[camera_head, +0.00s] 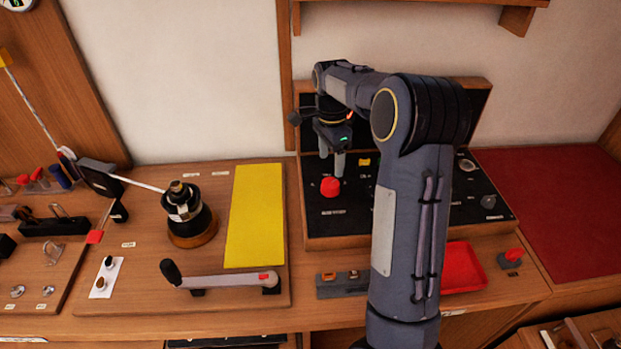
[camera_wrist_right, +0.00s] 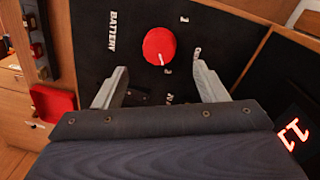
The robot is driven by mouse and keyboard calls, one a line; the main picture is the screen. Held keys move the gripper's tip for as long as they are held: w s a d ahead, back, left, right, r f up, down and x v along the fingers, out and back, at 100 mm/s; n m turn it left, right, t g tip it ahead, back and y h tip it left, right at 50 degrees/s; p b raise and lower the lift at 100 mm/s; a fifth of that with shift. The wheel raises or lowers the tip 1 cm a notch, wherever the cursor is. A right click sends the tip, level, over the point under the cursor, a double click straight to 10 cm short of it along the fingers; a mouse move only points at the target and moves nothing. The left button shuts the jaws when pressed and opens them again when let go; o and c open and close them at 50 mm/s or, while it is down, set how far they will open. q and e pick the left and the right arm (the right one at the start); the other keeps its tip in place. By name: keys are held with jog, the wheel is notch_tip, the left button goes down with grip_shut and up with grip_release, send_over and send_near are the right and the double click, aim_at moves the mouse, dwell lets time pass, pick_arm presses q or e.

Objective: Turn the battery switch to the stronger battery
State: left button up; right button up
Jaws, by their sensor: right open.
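The red round battery switch (camera_head: 330,186) sits on the black sloping panel (camera_head: 333,222) at the back. In the right wrist view the switch (camera_wrist_right: 159,46) stands beside the word BATTERY; its small white mark points down in the picture, toward a small numeral too blurred to read surely. My right gripper (camera_head: 332,164) is open and empty, just above and beside the switch in the head view. In the wrist view its two fingers (camera_wrist_right: 161,70) point toward the switch, one on each side, apart from it. My left gripper is not in view.
A display with red digits (camera_wrist_right: 292,133) shows in the wrist view. My right arm hides part of the panel. A red tray (camera_head: 463,268) lies at front right. A winch-like drum (camera_head: 190,215), a crank handle (camera_head: 225,281) and a yellow sheet (camera_head: 255,215) are left.

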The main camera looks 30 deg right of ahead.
aim_at(331, 183)
jog(key=f, duration=0.7)
jog(key=shift+s+f+p, duration=0.25)
jog(key=shift+f+p, duration=0.05)
jog(key=shift+p, duration=0.1)
